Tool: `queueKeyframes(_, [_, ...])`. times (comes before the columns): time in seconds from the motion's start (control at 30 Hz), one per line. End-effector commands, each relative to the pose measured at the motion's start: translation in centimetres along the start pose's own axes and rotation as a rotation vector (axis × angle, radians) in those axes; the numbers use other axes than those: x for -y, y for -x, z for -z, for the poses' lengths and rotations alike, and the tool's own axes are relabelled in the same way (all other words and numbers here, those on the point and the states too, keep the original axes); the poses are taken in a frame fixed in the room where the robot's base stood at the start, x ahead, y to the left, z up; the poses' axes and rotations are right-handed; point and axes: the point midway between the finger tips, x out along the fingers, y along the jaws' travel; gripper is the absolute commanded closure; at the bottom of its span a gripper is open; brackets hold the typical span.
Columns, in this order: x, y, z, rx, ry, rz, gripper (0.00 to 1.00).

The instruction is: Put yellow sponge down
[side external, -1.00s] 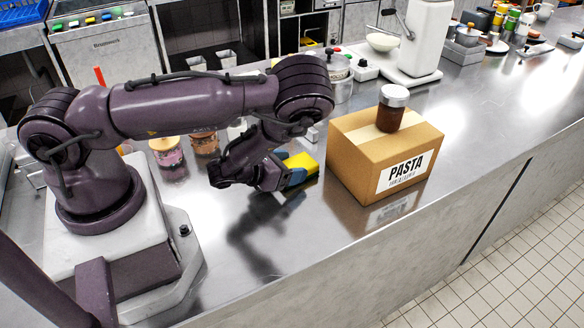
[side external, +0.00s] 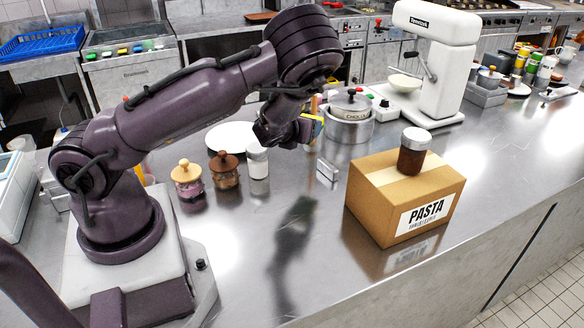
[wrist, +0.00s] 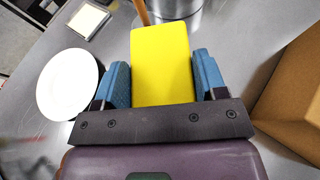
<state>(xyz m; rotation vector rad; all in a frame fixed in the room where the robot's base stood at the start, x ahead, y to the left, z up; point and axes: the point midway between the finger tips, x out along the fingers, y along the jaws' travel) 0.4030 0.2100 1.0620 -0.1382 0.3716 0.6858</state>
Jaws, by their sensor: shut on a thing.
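The yellow sponge (wrist: 161,65) fills the space between the blue fingers of my gripper (wrist: 163,85) in the wrist view. My gripper is shut on it. In the side view my gripper (side external: 312,128) is raised above the steel counter, and only a thin part of the sponge (side external: 318,119) shows past the fingers and the wrist.
A cardboard pasta box (side external: 385,212) with a dark jar (side external: 412,158) on top stands at right. A white plate (side external: 228,134) lies behind my arm. Several lidded jars, including a pink one (side external: 188,184), stand nearer. A steel pot (side external: 349,128) stands behind. The front counter is clear.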

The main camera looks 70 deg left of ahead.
Motion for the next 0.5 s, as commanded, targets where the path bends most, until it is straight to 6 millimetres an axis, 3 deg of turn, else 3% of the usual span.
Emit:
queueKeyframes(0.07, [-1.5, -1.5, -0.8, 0.002, 0.061, -0.139, 0.57])
queueKeyframes(0.2, [-2.9, -2.6, -0.5, 0.0, 0.119, -0.304, 0.57])
queueKeyframes(0.5, [-3.7, -2.8, 1.5, -0.003, 0.175, -0.441, 0.57])
